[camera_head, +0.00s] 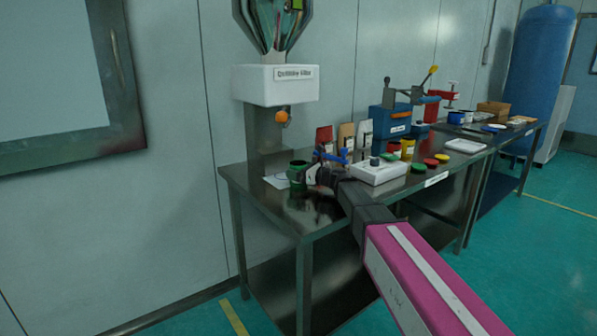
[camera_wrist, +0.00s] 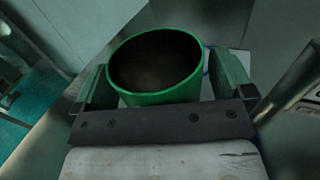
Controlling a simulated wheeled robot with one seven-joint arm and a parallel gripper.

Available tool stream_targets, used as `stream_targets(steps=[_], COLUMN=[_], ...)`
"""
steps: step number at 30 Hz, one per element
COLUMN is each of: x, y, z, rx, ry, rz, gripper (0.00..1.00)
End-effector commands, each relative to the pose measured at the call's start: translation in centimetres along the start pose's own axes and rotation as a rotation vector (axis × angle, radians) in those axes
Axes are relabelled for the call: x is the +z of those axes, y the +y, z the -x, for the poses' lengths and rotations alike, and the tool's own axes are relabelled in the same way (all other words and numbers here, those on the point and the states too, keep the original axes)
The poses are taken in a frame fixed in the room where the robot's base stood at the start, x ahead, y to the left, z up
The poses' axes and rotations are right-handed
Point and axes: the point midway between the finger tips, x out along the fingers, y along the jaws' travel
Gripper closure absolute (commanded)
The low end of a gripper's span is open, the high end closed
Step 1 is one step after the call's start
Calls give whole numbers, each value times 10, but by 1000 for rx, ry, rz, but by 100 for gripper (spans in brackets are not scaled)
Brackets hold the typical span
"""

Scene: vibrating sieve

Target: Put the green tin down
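The green tin (camera_head: 297,174) is upright at the left end of the steel table, under the white dispenser box. In the wrist view the open-topped tin (camera_wrist: 160,98) has a dark inside and sits between the two fingers of my gripper (camera_wrist: 165,88). The fingers appear closed on its sides. In the head view my gripper (camera_head: 311,175) reaches the tin from the right. I cannot tell whether the tin's base touches the table; its underside is hidden.
The steel table (camera_head: 290,214) holds a white scale (camera_head: 378,172) to the right of my gripper, with bags (camera_head: 345,136) behind. Coloured lids (camera_head: 418,168) and a blue clamp machine (camera_head: 392,121) stand farther right. A white sheet (camera_head: 277,181) lies beside the tin. The dispenser (camera_head: 275,84) hangs above.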

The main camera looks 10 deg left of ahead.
Motion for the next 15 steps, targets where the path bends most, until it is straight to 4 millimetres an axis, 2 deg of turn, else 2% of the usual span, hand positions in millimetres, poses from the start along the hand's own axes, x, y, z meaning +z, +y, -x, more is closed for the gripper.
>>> stream_targets(steps=[6,11,15], x=[4,3,3], y=[0,1,2], z=[0,23,51], rx=[0,-2,-3], ry=[0,0,0], rz=[0,0,0], gripper=[1,1,1])
